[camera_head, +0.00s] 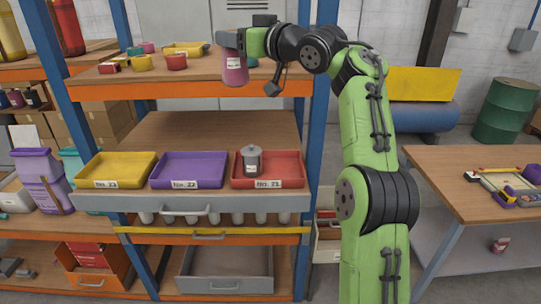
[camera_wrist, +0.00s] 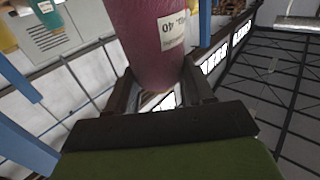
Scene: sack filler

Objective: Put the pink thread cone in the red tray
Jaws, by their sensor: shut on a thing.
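The pink thread cone (camera_head: 235,70) is held in my gripper (camera_head: 238,40), in front of the upper shelf edge and above the trays. In the wrist view the cone (camera_wrist: 155,40) stands between the two fingers, with a white label on its side; my gripper (camera_wrist: 163,92) is shut on it. The red tray (camera_head: 286,172), labelled No. 21, is the right one of three trays on the grey pull-out shelf, lower than the cone and a little to its right. A grey lidded canister (camera_head: 252,160) stands in its left part; the right part looks empty.
The purple tray (camera_head: 188,170) and yellow tray (camera_head: 116,170) sit left of the red tray and look empty. The upper shelf (camera_head: 130,92) carries several small containers. A blue rack post (camera_head: 319,120) stands right of the red tray. The wooden shelf behind the trays is clear.

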